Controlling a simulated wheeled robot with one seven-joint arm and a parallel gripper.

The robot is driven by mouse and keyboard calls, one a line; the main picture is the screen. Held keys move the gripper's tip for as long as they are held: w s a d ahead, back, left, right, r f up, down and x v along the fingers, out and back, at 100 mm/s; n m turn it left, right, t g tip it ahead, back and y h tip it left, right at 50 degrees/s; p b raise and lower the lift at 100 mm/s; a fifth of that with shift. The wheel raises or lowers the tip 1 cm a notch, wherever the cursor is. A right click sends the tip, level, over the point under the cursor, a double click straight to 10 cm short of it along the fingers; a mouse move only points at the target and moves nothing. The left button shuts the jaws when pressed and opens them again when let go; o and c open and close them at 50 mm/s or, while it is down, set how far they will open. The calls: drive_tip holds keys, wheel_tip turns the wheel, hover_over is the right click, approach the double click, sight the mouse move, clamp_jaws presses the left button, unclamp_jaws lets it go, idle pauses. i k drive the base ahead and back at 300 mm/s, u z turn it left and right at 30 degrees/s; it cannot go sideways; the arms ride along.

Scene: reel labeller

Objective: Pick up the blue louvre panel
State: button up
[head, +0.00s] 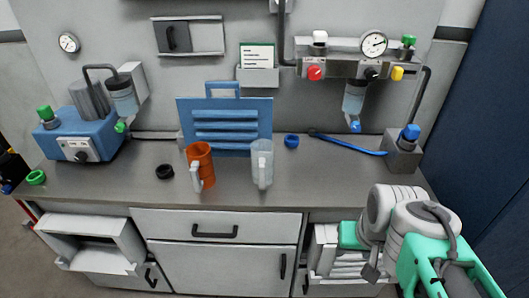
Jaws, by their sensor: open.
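The blue louvre panel (232,133) stands upright at the back of the grey bench, close to the wall, in the head view. It has several horizontal slats and a loop handle (223,89) on top. An orange mug (200,155) stands in front of its lower left part. A clear jug (262,158) stands in front of its lower right edge. My arm shows at the lower right, in front of the bench and well apart from the panel. I cannot make out gripper fingers in this view.
A blue pump unit (78,132) stands on the bench at the left. A black ring (165,172) and a blue ring (291,141) lie on the bench. A blue hose-like tool (350,144) lies right of the panel. The bench front (325,182) is clear there.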

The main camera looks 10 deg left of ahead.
sight(230, 125)
drive_tip(key=z, duration=1.35)
drive_tip(key=i, duration=0.5)
drive_tip(key=u, duration=2.25)
drive_tip(key=k, duration=0.3)
drive_tip(key=u, duration=1.3)
drive_tip(key=i, duration=1.35)
drive_tip(key=u, duration=0.5)
